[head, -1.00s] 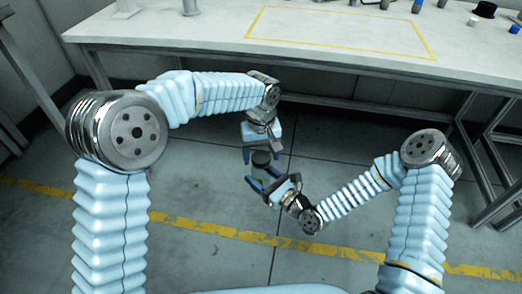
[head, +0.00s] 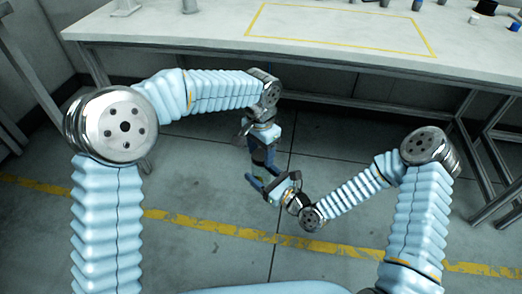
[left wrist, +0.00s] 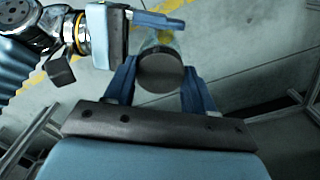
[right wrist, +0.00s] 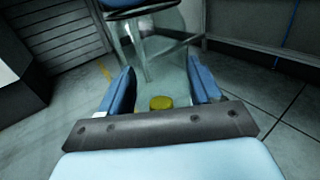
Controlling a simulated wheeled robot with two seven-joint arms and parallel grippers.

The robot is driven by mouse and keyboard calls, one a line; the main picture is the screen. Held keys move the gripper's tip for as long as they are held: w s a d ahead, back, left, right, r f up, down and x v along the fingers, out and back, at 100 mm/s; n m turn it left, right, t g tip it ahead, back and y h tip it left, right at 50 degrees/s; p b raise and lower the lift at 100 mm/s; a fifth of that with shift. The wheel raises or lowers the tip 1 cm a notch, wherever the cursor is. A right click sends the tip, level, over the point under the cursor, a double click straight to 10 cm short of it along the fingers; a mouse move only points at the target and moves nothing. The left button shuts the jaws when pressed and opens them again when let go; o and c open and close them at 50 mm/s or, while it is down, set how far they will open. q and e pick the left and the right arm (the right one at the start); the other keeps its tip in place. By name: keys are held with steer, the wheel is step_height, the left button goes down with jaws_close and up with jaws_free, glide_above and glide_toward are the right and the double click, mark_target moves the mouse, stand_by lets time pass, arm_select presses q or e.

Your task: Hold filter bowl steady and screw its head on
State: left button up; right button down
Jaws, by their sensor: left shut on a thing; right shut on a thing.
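My left gripper (head: 262,158) points down over my right gripper (head: 264,190), above the floor. In the left wrist view, the left fingers are shut on the dark round filter head (left wrist: 160,72). The right fingers are shut on the clear filter bowl (right wrist: 150,62), which has a yellow part (right wrist: 161,102) inside. The head sits above the bowl, in line with it as far as I can tell. The seam between them is hidden, so I cannot tell how far they are joined. In the head view, the left fingers hide most of the filter head.
The workbench (head: 200,30) stands beyond the arms, with a yellow outlined area (head: 340,30) and several small items along its back edge. The grey floor around the grippers is clear, with a worn yellow line (head: 210,226) across it.

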arm_select(q)
steer(key=o, duration=1.2)
steer(key=shift+c, duration=0.2)
steer(key=shift+r, duration=0.1)
steer(key=shift+r, duration=2.2)
steer(key=shift+c, duration=0.4)
steer(key=shift+r+n, duration=0.25)
steer(key=shift+n, duration=0.05)
steer(key=shift+r+n, duration=1)
steer(key=shift+r, duration=0.5)
